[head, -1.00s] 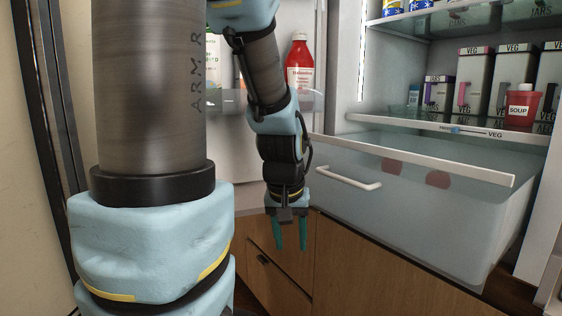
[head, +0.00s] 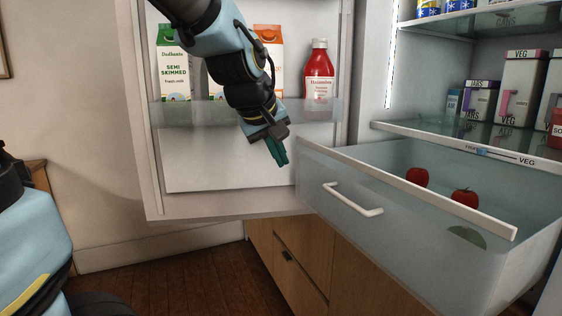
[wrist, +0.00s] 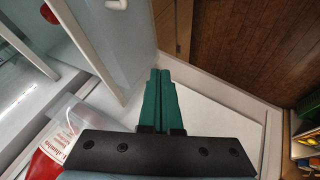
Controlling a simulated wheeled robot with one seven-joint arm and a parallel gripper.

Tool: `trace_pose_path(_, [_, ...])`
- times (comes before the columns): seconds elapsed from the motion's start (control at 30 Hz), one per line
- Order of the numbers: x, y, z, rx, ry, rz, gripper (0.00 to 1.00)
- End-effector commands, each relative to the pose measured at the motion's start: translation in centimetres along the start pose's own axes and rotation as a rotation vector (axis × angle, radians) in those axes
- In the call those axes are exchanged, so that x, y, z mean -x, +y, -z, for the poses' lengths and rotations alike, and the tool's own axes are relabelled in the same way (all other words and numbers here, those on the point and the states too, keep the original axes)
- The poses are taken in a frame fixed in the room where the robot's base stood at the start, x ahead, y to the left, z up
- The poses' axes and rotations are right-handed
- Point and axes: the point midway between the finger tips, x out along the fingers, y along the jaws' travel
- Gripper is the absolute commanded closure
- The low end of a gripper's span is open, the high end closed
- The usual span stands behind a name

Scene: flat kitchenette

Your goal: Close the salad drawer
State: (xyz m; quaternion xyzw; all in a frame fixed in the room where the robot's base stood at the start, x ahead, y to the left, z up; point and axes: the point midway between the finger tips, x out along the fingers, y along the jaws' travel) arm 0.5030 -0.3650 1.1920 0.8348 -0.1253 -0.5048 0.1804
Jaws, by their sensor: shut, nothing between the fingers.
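The salad drawer (head: 345,232) is a translucent bin with a white top rim and a white bar handle (head: 353,201). It is pulled out from the fridge, below the shelf marked VEG. Two red round items (head: 464,197) and a green one show in it. My gripper (head: 279,160) is shut and empty, with its teal fingers pointing down. In the head view it is left of the drawer's front left corner, in front of the open fridge door (head: 230,170). In the wrist view the shut fingers (wrist: 160,82) show beside the drawer's pale wall (wrist: 118,40).
The open fridge door holds cartons (head: 174,68) and a red bottle (head: 319,75) in its rack, close to my arm. Wooden cabinet fronts (head: 300,262) are below the drawer. Floor (head: 180,277) is clear at the lower left.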

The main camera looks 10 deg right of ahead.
Motion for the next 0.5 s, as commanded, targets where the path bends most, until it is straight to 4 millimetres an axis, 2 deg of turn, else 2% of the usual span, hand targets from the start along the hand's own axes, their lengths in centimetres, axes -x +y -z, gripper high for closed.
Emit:
trace_pose_path(0.4, [-8.6, -0.3, -0.3, -0.001, -0.002, 0.005, 1.00])
trace_pose_path(0.47, [-9.6, -0.3, -0.3, -0.002, -0.002, 0.006, 1.00])
trace_pose_path(0.5, [-9.1, 0.9, 0.1, -0.005, -0.002, 0.004, 1.00])
